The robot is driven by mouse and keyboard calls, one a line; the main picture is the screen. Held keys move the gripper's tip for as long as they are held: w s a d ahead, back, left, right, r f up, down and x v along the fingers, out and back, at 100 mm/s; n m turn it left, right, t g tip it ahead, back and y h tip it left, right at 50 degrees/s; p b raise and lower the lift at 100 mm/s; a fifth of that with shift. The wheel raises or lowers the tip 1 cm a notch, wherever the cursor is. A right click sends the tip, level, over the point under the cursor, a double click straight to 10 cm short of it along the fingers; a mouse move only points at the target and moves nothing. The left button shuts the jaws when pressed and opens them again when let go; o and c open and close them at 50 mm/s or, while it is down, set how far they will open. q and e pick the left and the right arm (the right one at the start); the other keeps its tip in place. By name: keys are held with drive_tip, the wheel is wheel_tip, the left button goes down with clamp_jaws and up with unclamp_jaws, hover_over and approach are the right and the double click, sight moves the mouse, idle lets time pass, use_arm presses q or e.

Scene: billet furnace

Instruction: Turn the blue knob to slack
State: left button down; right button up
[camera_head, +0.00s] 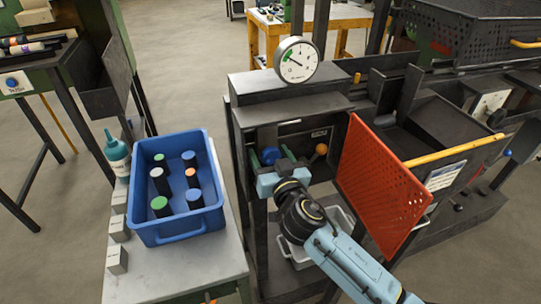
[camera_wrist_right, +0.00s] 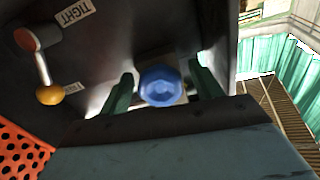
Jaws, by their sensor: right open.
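The blue knob (camera_head: 271,154) sits in the dark recess below the gauge. My right gripper (camera_head: 270,161) reaches into the recess with its two green fingers apart. In the right wrist view the blue knob (camera_wrist_right: 160,86) shows between the spread fingers, with a gap on each side. The fingers do not visibly touch it. How deep the knob sits between them is hard to tell.
An orange ball lever (camera_head: 321,149) is right of the knob, beside a "TIGHT" label (camera_wrist_right: 75,12). An orange perforated door (camera_head: 380,190) stands open close to my right arm. A round gauge (camera_head: 298,60) sits above. A blue crate (camera_head: 180,231) with several cylinders stands left.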

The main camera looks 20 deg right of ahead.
drive_tip(key=c, duration=1)
use_arm(q)
drive_tip(key=shift+a, duration=0.1)
use_arm(e)
drive_tip(key=shift+o, duration=0.2)
